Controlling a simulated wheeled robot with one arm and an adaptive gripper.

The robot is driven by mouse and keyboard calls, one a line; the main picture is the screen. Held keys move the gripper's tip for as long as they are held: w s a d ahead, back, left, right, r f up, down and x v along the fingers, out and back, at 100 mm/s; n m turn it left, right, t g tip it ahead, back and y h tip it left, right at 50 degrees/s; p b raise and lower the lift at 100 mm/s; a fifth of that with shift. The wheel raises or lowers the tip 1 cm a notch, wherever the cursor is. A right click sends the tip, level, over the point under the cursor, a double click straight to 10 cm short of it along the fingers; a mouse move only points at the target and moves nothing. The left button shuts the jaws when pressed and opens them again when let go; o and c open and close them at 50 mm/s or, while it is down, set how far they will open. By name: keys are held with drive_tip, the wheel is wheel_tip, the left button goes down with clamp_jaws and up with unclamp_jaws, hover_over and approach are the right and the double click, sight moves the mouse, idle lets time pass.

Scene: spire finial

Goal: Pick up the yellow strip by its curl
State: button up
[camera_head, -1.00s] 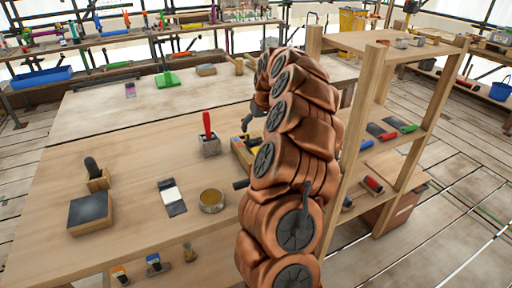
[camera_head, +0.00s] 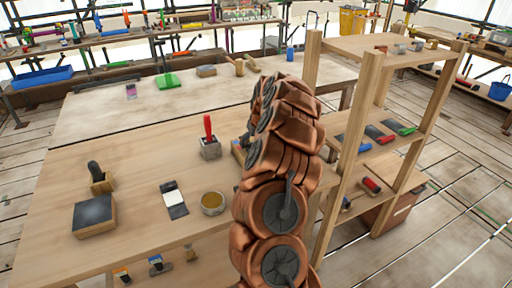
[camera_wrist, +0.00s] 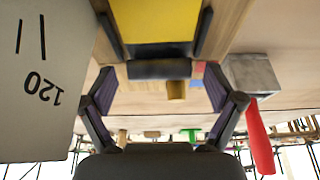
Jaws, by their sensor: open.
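The yellow strip (camera_wrist: 158,20) shows at the top centre of the wrist view, with a dark rolled curl (camera_wrist: 160,69) across its near end. My gripper (camera_wrist: 159,82) is open, with one dark finger on each side of the curl in the picture. Clear gaps show between the curl and both fingers. I cannot tell whether the curl is at fingertip depth. In the head view my arm hides the strip and most of the gripper.
A pale panel marked 120 (camera_wrist: 40,80) is close on the left of the wrist view. A grey block (camera_wrist: 252,75) with a red-handled tool (camera_wrist: 258,135) is at right. On the bench (camera_head: 130,165) are a dark-topped block (camera_head: 93,215) and a round tin (camera_head: 212,202). A wooden shelf (camera_head: 345,150) stands right of my arm.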

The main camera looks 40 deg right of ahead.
drive_tip(key=shift+c, duration=0.4)
drive_tip(key=shift+r, duration=0.1)
drive_tip(key=c, duration=1.5)
